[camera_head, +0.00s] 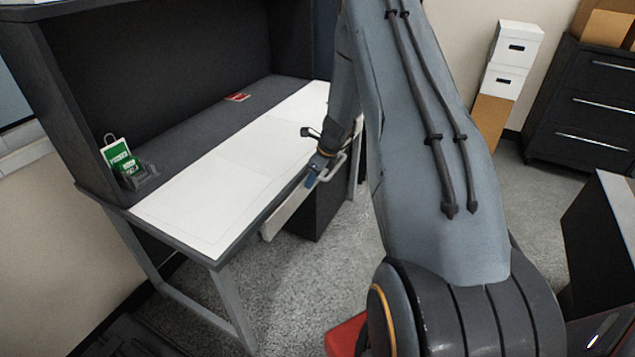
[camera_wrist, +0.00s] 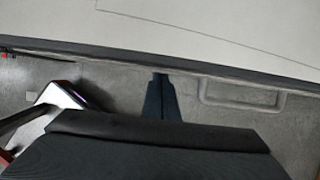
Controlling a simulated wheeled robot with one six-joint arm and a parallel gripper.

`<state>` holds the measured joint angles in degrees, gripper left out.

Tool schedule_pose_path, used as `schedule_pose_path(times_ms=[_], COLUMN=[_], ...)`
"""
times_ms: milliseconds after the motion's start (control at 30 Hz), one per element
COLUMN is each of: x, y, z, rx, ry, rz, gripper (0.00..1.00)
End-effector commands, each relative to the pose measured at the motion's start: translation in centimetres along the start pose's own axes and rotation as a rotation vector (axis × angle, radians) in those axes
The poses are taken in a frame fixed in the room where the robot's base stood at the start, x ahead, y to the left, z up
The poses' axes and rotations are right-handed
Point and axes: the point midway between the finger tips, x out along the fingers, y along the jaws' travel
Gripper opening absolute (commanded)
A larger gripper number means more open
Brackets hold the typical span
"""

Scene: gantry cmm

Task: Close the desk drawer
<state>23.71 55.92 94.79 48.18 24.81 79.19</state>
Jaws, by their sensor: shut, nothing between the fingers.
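The desk (camera_head: 185,252) has a dark top with a white sheet over its front part. The pale grey desk drawer (camera_head: 283,217) sits just under the desk's front edge. A gap between its front and the desk cannot be made out clearly. Its U-shaped handle (camera_head: 337,166) also shows in the wrist view (camera_wrist: 243,104), right of my fingers. My gripper (camera_head: 312,177) is shut and empty at the drawer front, left of the handle. In the wrist view my gripper (camera_wrist: 160,78) points at the drawer front near the desk edge; contact cannot be told.
A green-and-white bag (camera_head: 119,157) and a small dark item stand on the desk's left end. A red item (camera_head: 237,97) lies at the back. White boxes (camera_head: 511,60) and a dark cabinet (camera_head: 585,105) stand at the right. Open carpet lies before the desk.

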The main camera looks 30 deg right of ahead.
Motion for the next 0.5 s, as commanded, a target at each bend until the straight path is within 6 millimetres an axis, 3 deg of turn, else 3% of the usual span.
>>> schedule_pose_path(times_ms=[500], x=[-0.18], y=[-0.38], z=[-0.40], rx=[0.008], ry=[0.000], rz=[-0.003], gripper=[0.00])
